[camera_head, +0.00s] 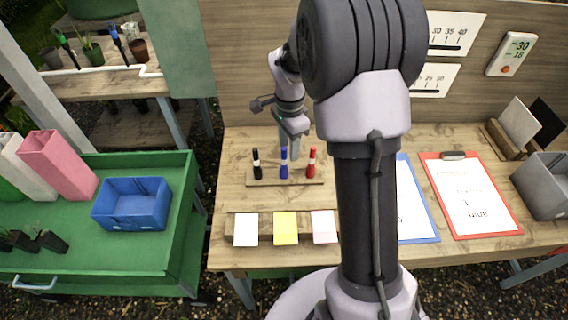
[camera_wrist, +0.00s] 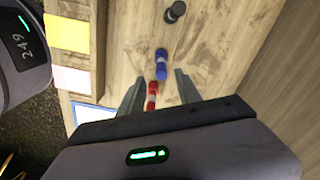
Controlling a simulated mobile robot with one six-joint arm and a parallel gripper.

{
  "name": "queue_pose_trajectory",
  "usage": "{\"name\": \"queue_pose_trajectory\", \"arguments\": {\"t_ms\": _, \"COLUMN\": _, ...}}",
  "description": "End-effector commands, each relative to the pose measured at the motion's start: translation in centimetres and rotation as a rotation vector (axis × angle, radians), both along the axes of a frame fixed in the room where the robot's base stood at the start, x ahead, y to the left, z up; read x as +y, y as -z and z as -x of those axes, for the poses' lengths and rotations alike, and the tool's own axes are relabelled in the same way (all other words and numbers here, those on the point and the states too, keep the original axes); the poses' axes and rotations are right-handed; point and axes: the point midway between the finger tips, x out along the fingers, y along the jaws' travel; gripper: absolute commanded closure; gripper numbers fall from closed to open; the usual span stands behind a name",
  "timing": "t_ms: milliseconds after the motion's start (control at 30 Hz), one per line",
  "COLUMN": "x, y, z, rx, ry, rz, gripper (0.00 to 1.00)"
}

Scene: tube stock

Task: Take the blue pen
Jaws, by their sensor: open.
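The blue pen (camera_head: 284,164) stands upright in the middle of a row on a wooden strip (camera_head: 270,183), between a black pen (camera_head: 257,164) and a red pen (camera_head: 311,163). My gripper (camera_head: 294,150) is above and just behind the row, near the blue pen. In the wrist view my gripper (camera_wrist: 158,75) is open and empty. The blue pen (camera_wrist: 161,64) appears just past its fingertips, and the red pen (camera_wrist: 151,95) appears between the fingers. The black pen (camera_wrist: 175,11) is farther off. The exact gap to the blue pen cannot be told.
White, yellow and pink cards (camera_head: 285,228) lie in front of the row. Blue and red clipboards (camera_head: 470,196) and a grey bin (camera_head: 546,185) are to the right. A green cart (camera_head: 175,225) with a blue box (camera_head: 132,204) stands left. A wooden back panel rises behind the bench.

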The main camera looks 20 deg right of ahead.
Motion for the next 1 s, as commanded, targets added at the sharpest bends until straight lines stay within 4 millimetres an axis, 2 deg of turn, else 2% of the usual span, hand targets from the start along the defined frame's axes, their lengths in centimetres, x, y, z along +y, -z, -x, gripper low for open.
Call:
{"name": "queue_pose_trajectory", "arguments": {"t_ms": 233, "x": 1.1, "y": 4.6, "z": -0.3, "rx": 0.002, "ry": -0.001, "rz": 0.0, "gripper": 0.59}}
{"name": "queue_pose_trajectory", "arguments": {"t_ms": 300, "x": 1.1, "y": 5.0, "z": -0.3, "rx": 0.001, "ry": 0.0, "rz": 0.0, "gripper": 0.59}}
{"name": "queue_pose_trajectory", "arguments": {"t_ms": 467, "x": 1.1, "y": 4.8, "z": -0.3, "rx": 0.0, "ry": 0.0, "rz": 0.0, "gripper": 0.59}}
{"name": "queue_pose_trajectory", "arguments": {"t_ms": 667, "x": 1.1, "y": 4.8, "z": -0.3, "rx": 0.0, "ry": 0.0, "rz": 0.0, "gripper": 0.99}}
{"name": "queue_pose_trajectory", "arguments": {"t_ms": 1000, "x": 1.1, "y": 4.6, "z": -0.3, "rx": 0.0, "ry": 0.0, "rz": 0.0, "gripper": 1.0}}
